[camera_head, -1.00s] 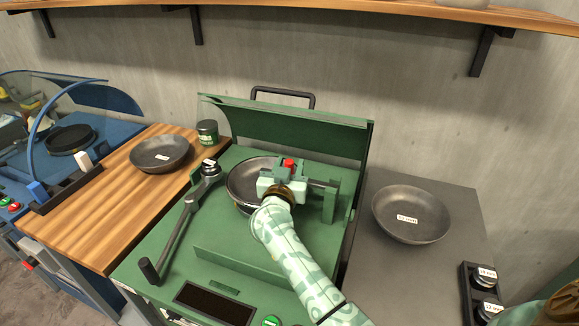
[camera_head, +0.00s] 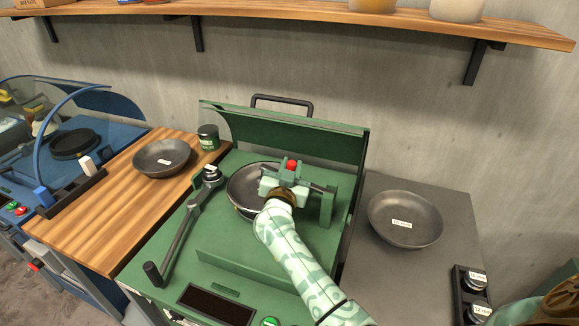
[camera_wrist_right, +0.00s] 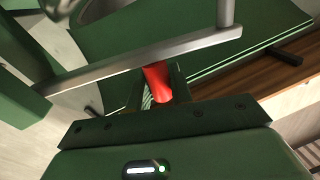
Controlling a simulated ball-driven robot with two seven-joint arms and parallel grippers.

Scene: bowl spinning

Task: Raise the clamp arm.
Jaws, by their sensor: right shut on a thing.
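The clamp arm (camera_head: 317,187) is a grey bar running from a green post (camera_head: 327,207) to a spot above the bowl in the green machine. It also crosses the right wrist view as a grey bar (camera_wrist_right: 150,58). Its red grip (camera_head: 291,165) shows between the fingers in the right wrist view (camera_wrist_right: 157,82). My right gripper (camera_head: 284,181) is shut on this red grip. A dark bowl (camera_head: 241,188) sits under the clamp, partly hidden by my gripper. My left gripper is not in view.
The green machine has a raised lid (camera_head: 285,130) behind and a long lever (camera_head: 178,235) at left. A dark bowl (camera_head: 160,158) is on the wooden top, another (camera_head: 405,218) on the grey top. A shelf (camera_head: 300,10) runs above.

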